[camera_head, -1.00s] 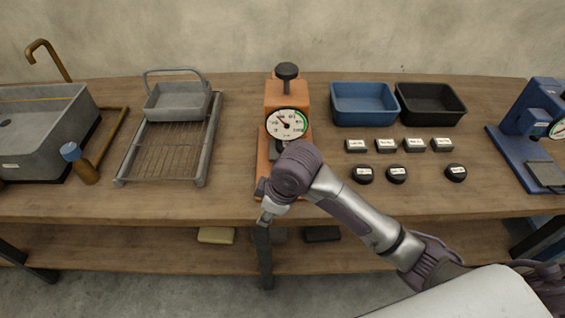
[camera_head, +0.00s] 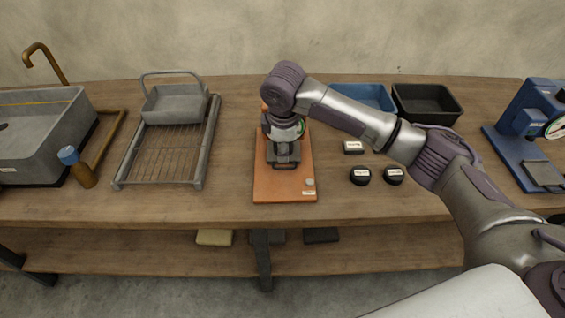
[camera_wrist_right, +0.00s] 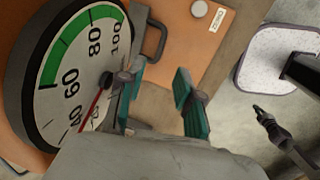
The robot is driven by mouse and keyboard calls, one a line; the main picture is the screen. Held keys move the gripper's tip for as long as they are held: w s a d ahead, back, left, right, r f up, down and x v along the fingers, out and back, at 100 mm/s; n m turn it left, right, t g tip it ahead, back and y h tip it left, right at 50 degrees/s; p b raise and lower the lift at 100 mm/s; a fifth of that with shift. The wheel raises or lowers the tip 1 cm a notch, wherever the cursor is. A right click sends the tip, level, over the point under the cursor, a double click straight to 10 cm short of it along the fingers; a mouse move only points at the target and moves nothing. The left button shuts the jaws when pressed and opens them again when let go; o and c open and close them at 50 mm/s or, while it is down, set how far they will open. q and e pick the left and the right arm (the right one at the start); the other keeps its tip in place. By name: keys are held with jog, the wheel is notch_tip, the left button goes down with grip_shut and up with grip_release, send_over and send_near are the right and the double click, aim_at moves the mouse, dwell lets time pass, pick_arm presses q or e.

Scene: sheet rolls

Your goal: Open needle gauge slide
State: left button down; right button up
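The needle gauge is orange with a round white dial. In the head view its base plate (camera_head: 284,183) shows in front, while my right arm hides most of the dial. In the right wrist view the dial (camera_wrist_right: 62,75) fills the left side, with a green band and a red needle. A grey loop handle (camera_wrist_right: 155,42) stands beside the dial over the orange plate. My right gripper (camera_head: 284,150) is in front of the dial. In the wrist view its two teal-padded fingers (camera_wrist_right: 160,100) are apart with nothing between them, below the handle.
Blue bin (camera_head: 362,97) and black bin (camera_head: 428,104) stand right of the gauge, with small labelled black pieces (camera_head: 360,176) before them. A wire rack (camera_head: 165,158) with a grey basket (camera_head: 174,104) stands left. A blue device (camera_head: 528,125) is far right. The front table strip is clear.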

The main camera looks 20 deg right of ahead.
aim_at(283, 168)
jog(key=f, duration=0.2)
jog(key=w+f, duration=0.1)
jog(key=f, duration=0.5)
jog(key=shift+w+d, duration=0.15)
jog(key=shift+w, duration=0.1)
jog(key=shift+r, duration=0.1)
grip_shut()
